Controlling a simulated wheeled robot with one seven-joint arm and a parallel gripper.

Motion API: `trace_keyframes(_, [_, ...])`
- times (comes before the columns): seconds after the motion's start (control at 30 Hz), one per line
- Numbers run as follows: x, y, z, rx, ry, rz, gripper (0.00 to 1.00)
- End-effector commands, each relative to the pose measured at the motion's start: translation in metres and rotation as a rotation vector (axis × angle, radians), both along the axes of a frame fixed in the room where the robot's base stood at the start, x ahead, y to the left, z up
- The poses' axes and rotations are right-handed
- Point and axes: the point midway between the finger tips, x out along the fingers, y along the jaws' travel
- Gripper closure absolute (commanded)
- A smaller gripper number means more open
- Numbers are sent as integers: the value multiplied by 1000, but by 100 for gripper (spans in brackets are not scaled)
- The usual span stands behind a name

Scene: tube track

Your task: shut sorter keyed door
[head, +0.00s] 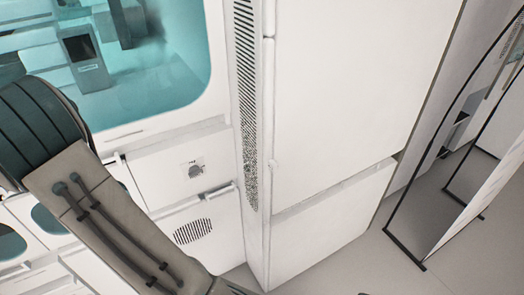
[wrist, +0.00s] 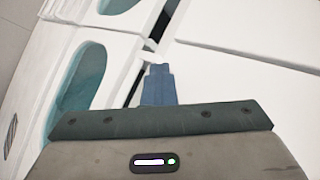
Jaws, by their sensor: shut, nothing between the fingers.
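The white sorter cabinet stands on the left in the head view. Its white keyed door (head: 160,178) is a small panel with a grey lock (head: 195,171). A dark gap runs along the panel's left edge; I cannot tell how far the door stands open. In the wrist view, my gripper (wrist: 158,72) has its blue fingers together with nothing between them. The fingertips are close to a small white bar handle (wrist: 150,47) beside a dark gap between white panels. I cannot tell whether they touch it.
A teal window (head: 150,75) is above the keyed door, and a vent grille (head: 192,231) is below it. A tall white cabinet (head: 340,100) stands to the right. A black-framed panel (head: 425,262) is at the far right. Bare floor (head: 350,265) lies between.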

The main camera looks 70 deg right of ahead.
Motion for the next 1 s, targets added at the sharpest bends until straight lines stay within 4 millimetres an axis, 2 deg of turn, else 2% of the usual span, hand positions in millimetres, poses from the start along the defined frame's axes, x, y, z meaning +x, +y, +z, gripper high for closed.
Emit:
trace_keyframes(0.03, [5, -14, 9, -13, -26, -28, 100])
trace_keyframes(0.23, [-2, -7, 9, -11, -25, -27, 100])
trace_keyframes(0.43, [-26, 21, 8, -6, -15, -12, 100])
trace_keyframes(0.7, [-59, 53, 45, -4, -13, 2, 100])
trace_keyframes(1.0, [-81, 69, 69, -4, -9, 1, 100])
